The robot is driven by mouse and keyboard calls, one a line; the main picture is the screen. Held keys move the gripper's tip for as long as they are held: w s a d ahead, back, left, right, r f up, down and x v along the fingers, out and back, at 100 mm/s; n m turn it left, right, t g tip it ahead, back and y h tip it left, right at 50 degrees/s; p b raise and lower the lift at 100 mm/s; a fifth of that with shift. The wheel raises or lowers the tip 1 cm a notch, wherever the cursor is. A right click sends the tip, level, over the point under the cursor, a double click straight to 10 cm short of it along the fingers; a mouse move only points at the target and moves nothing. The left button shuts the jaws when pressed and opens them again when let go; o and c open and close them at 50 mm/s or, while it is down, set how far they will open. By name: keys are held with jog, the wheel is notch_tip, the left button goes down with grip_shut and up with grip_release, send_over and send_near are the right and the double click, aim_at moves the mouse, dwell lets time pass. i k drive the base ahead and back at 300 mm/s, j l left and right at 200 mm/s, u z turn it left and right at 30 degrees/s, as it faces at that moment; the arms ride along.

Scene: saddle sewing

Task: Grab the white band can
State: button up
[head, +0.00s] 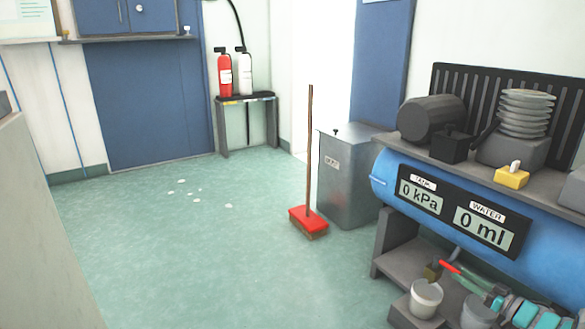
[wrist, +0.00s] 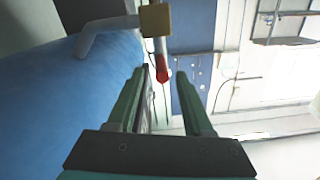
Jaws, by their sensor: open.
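No can with a clear white band stands out. A small pale can (head: 425,299) sits on the low shelf at the lower right of the head view. A similar grey can (head: 478,312) is beside it, partly behind my arm; I cannot tell which, if either, is the white band can. My gripper (wrist: 161,76) is open and empty in the wrist view, its fingers apart. A red-tipped rod (wrist: 162,65) appears between the fingertips, not visibly gripped. No can shows in the wrist view.
A blue tank (head: 385,173) with gauges stands above the low shelf. A metal bin (head: 345,180) and red broom (head: 309,222) stand left of it. Red (head: 224,75) and white (head: 244,74) extinguishers stand on a small bench. The green floor is mostly clear, with white scraps.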

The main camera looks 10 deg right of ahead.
aim_at(425, 300)
jog(key=k, duration=1)
